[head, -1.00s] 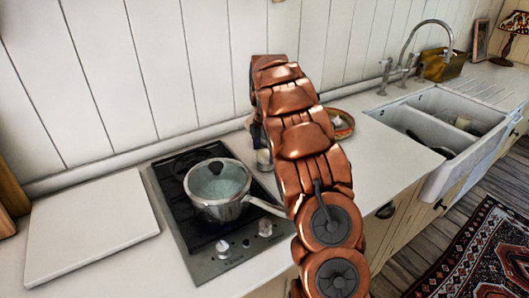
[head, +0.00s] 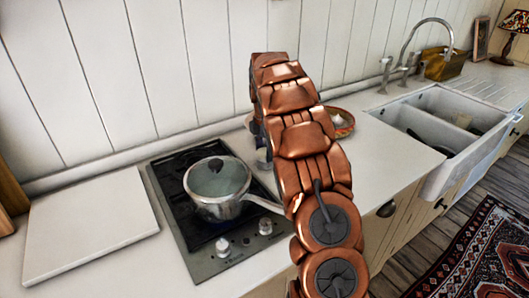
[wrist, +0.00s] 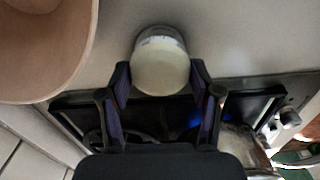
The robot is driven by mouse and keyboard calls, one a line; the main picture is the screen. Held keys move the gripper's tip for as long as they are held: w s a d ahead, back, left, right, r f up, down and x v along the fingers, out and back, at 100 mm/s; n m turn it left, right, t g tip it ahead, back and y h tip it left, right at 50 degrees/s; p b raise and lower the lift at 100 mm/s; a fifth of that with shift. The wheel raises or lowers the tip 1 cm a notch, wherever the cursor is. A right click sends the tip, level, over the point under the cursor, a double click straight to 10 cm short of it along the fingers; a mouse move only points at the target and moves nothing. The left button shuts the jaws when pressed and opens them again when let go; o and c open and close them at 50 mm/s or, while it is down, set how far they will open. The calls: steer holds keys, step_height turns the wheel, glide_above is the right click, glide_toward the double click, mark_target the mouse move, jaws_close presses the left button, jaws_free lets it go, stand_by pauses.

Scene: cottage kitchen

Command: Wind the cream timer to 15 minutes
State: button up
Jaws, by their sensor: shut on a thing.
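The cream timer (wrist: 160,66) is in the wrist view, a round pale top with a lighter band marked along its far edge. It stands on the counter just beyond the hob's edge. My gripper (wrist: 160,77) has one dark finger on each side of it, closed on its sides. The timer's dial reading cannot be made out. In the head view my copper arm hides most of the gripper and the timer.
A lidded steel pot (head: 218,188) sits on the black hob (head: 185,240), its handle pointing toward my arm. A bowl (head: 342,122) stands behind my arm; a large bowl rim (wrist: 88,50) is close in the wrist view. A white board (head: 88,230) lies left; the sink (head: 440,125) is right.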

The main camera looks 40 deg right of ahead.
steer(key=m+b, duration=0.3)
steer(key=m, duration=0.1)
steer(key=shift+w+f, duration=0.1)
steer(key=shift+f, duration=0.05)
steer(key=m+b, duration=0.1)
steer(key=m, duration=0.3)
steer(key=shift+m+b, duration=0.3)
steer(key=shift+b, duration=0.1)
steer(key=m+b, duration=0.1)
steer(key=m, duration=0.3)
steer(key=shift+d+m, duration=0.1)
steer(key=shift+m, duration=0.2)
steer(key=shift+m+b, duration=0.55)
steer(key=shift+m, duration=1.35)
steer(key=o, duration=1.2)
steer(key=shift+c, duration=0.2)
